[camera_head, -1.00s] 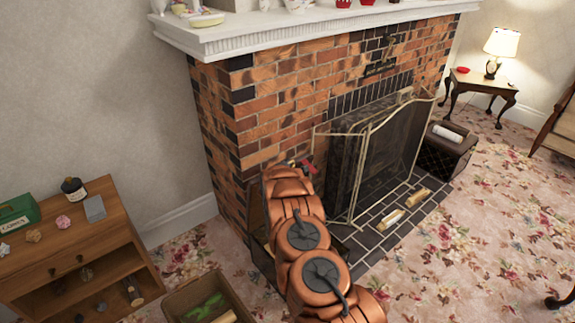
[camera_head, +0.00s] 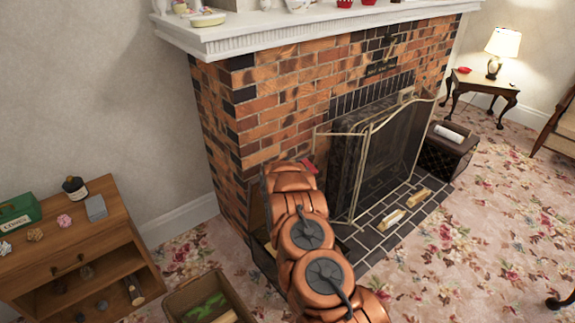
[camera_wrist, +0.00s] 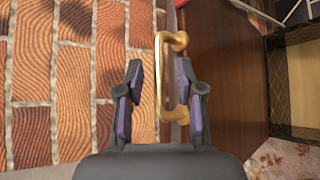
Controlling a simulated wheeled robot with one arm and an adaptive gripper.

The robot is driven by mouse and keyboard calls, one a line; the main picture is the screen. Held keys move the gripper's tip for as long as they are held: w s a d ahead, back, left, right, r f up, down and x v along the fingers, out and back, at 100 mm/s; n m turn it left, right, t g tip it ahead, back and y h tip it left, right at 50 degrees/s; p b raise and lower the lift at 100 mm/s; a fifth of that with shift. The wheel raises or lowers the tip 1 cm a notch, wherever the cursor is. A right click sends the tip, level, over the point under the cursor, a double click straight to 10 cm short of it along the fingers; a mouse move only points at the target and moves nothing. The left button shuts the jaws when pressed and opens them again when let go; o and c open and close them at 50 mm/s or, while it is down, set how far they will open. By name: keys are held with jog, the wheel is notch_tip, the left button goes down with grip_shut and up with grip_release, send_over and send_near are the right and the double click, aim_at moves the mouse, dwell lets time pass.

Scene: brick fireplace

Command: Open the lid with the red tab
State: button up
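A small red tab (camera_head: 310,167) shows beside the far end of my arm in the head view, in front of the brick. In the wrist view, a brown wooden panel (camera_wrist: 228,65), apparently the lid, stands close to the brick wall. A brass handle (camera_wrist: 160,80) on its edge lies between my two fingers. My gripper (camera_wrist: 164,92) is open, with a visible gap between the left finger and the handle. A box with a yellowish inside (camera_wrist: 302,85) shows at the right. In the head view my arm hides my gripper and much of this box.
The brick fireplace (camera_head: 285,95) rises close to my arm. A folding screen (camera_head: 385,160) stands to the right, with logs (camera_head: 392,220) on the tiled hearth. A wooden crate (camera_head: 185,290) and a small cabinet (camera_head: 100,250) stand at left. The carpet at right is mostly clear.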

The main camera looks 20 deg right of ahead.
jog(key=v, duration=1)
jog(key=shift+w+r, duration=0.1)
dwell(0.6)
